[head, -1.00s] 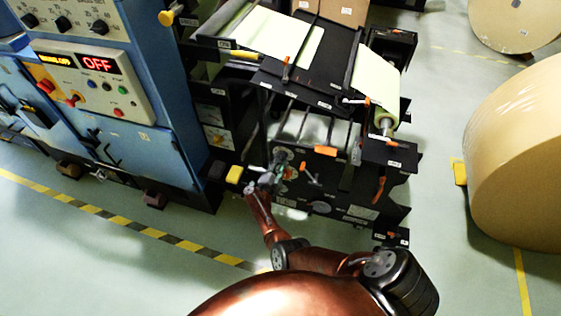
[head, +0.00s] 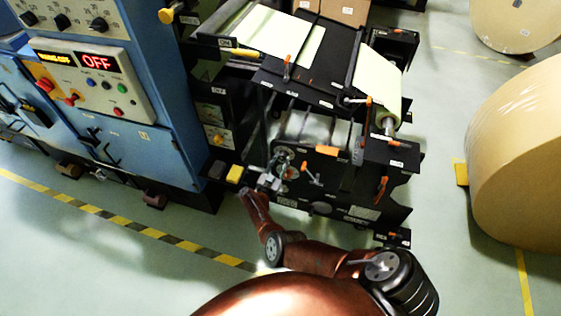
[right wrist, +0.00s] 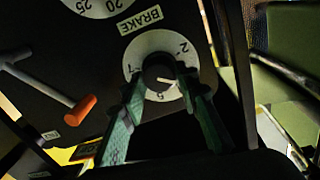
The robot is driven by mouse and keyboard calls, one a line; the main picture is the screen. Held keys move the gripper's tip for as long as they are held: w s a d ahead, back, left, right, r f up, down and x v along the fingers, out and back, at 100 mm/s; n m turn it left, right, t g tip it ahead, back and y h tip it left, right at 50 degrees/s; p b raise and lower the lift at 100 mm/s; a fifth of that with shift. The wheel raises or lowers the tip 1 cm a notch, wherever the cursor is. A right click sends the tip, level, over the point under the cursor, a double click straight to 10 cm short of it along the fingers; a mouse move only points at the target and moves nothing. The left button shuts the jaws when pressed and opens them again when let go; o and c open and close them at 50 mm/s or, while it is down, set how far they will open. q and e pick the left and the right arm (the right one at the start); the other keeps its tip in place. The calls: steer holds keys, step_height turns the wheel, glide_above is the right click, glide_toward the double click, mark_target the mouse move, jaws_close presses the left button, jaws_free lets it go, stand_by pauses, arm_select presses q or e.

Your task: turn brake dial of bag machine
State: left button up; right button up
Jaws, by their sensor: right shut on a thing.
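The brake dial (right wrist: 151,47) is a white disc with dark numbers under the word BRAKE in the right wrist view. Its round dark knob (right wrist: 156,70) has a white pointer mark, which points right and slightly down in that view. My right gripper (right wrist: 163,80) has its green fingers on either side of the knob and is shut on it. In the head view my right gripper (head: 277,175) is at the front panel of the bag machine (head: 340,190), and it hides most of the dial there. My left gripper is not in view.
An orange-tipped lever (right wrist: 78,110) sticks out left of the dial in the right wrist view. A blue cabinet (head: 165,110) with a red OFF display stands at left. Large paper rolls (head: 520,160) stand at right. The floor in front is open, with a striped line.

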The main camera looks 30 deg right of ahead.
steer(key=shift+d+n, duration=0.15)
steer(key=shift+n, duration=0.85)
steer(key=shift+r, duration=0.1)
steer(key=o, duration=1.2)
steer(key=shift+c, duration=0.2)
